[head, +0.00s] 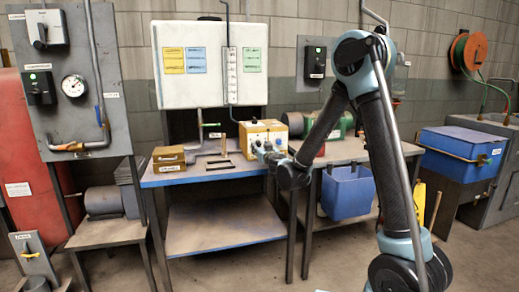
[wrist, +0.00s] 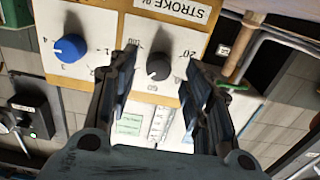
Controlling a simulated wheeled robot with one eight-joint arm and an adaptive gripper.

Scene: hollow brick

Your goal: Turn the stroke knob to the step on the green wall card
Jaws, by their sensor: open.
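The dark grey stroke knob (wrist: 158,67) sits on a white dial plate marked with numbers such as 20, 60 and 100, beside the label "STROKE %" (wrist: 175,10). My gripper (wrist: 165,75) is open, its fingers on either side of this knob in the picture; I cannot tell whether they touch it. In the head view my gripper (head: 266,153) is at the front of the yellow pump box (head: 262,128) and hides its knobs. The green wall card (head: 251,59) is on the right of the white tank; its writing is too small to read.
A blue knob (wrist: 69,48) on its own dial is left of the stroke knob in the wrist view. The blue bench (head: 220,172) also bears a wooden box (head: 169,158). A yellow card (head: 173,61) and a blue card (head: 196,60) hang on the tank's left.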

